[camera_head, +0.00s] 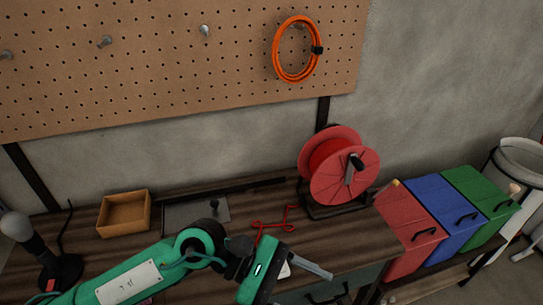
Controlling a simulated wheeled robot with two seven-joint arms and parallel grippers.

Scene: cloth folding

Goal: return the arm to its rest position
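My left arm, green, comes in from the lower left over the wooden bench (160,253). My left gripper (325,277) is at the bottom middle, above the bench front. One grey finger shows, pointing right; I cannot tell whether the gripper is open. Nothing is visibly held. A small white item (284,270) shows just behind the finger, partly hidden. My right gripper is not in view. No cloth is in view.
A red cable reel (345,172), a red wire-like item (272,222), a dark tray (185,215), a wooden box (124,214) and a black stand (62,272) are on the bench. An orange cable coil (279,48) hangs on the pegboard. Red, blue and green bins stand right.

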